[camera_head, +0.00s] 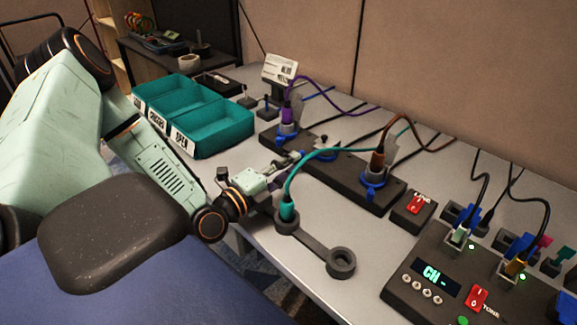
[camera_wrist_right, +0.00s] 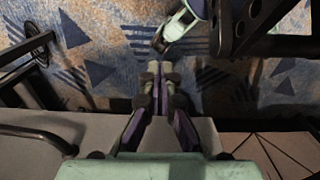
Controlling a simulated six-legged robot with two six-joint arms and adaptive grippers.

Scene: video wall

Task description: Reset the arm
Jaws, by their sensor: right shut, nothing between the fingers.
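My left arm comes in from the left in the head view. Its gripper (camera_head: 287,162) is over the table beside the long black socket strip, near the cable with the teal plug. Its fingers are small and partly hidden, so I cannot tell whether they are open. I see nothing clearly held there. My right gripper shows only in the right wrist view (camera_wrist_right: 160,72). Its fingers are together and empty, pointing over patterned carpet. The teal plug (camera_head: 287,211) stands upright in one round end of a dark holder (camera_head: 312,246).
A teal three-compartment tray (camera_head: 224,135) stands behind my left arm. The socket strip (camera_head: 334,176) carries purple and brown cables. A control box (camera_head: 437,275) with a "CH -" display and a red switch (camera_head: 476,299) stands front right. A partition wall (camera_head: 450,70) closes the back.

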